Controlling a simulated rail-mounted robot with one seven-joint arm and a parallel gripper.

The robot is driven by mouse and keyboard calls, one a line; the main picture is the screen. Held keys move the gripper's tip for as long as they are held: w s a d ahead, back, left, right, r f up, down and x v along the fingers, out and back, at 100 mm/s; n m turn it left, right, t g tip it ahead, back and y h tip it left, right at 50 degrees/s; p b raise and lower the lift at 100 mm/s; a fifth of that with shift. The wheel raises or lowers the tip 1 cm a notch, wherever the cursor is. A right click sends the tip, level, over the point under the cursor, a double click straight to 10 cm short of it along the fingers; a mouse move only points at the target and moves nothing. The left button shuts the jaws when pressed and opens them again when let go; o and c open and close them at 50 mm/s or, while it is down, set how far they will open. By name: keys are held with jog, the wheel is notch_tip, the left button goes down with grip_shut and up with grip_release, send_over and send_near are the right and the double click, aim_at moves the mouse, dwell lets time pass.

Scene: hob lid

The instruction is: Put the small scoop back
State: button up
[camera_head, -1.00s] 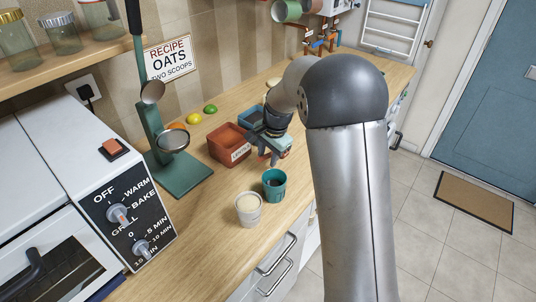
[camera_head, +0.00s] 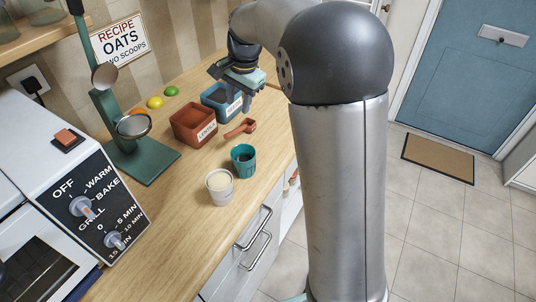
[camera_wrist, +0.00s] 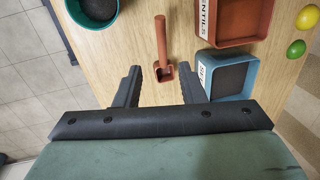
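A small red-brown scoop (camera_head: 240,129) lies on the wooden counter, right of the red-brown box (camera_head: 194,126) labelled LENTILS and behind the teal cup (camera_head: 243,160). In the wrist view, the scoop (camera_wrist: 161,40) has its bowl toward me, between the fingertips in the picture, and its handle pointing away. My gripper (camera_head: 234,98) is open and empty, above the counter by the blue box (camera_head: 217,104). The wrist view shows the gripper's (camera_wrist: 159,70) two fingers wide apart. The blue box's (camera_wrist: 228,80) label is partly hidden by a finger.
A white cup (camera_head: 219,188) with pale contents stands in front of the teal cup. Lemon and lime (camera_head: 172,91) lie near the wall.

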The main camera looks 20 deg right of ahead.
jog(key=s+d+f+n, duration=0.1)
jog(key=s+f+n, duration=0.1)
jog(key=s, duration=0.8)
jog(key=s+d+f+n+h, duration=0.1)
jog(key=s+n, duration=0.3)
jog(key=s, duration=0.7)
jog(key=s+d+f+n+g, duration=0.1)
jog(key=s+d+f+n, duration=0.1)
jog(key=s, duration=0.8)
jog(key=shift+s+f+n+h, duration=0.3)
jog(key=shift+f+n, duration=0.4)
jog(key=shift+n, duration=0.4)
